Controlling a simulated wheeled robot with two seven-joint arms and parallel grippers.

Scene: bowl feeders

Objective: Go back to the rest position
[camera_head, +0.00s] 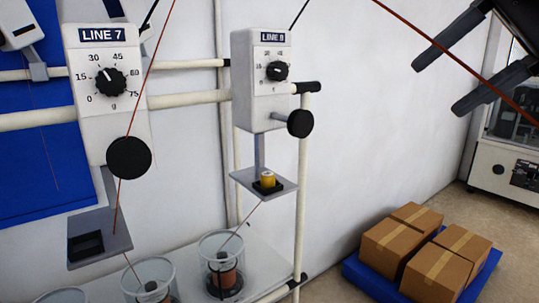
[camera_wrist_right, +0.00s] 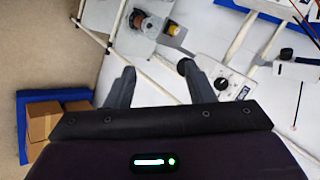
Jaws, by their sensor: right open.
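My right gripper (camera_head: 450,65) is at the upper right of the head view, with its two dark fingers apart and nothing between them. In the right wrist view the gripper (camera_wrist_right: 158,92) also shows open and empty, above the feeder stand and apart from it. The LINE 9 box (camera_head: 262,75) has a dial and a black round knob (camera_head: 300,123). A yellow cylinder (camera_head: 267,179) sits in the black holder on its small shelf. It also shows in the right wrist view (camera_wrist_right: 171,30). My left gripper is not in view.
The LINE 7 box (camera_head: 105,90) stands at left, its black holder (camera_head: 86,244) empty. Clear bowls (camera_head: 221,245) with spools stand on the lower shelf. Cardboard boxes (camera_head: 437,272) lie on a blue pallet (camera_head: 366,284). A machine (camera_head: 510,150) stands far right. Thin lines cross the view.

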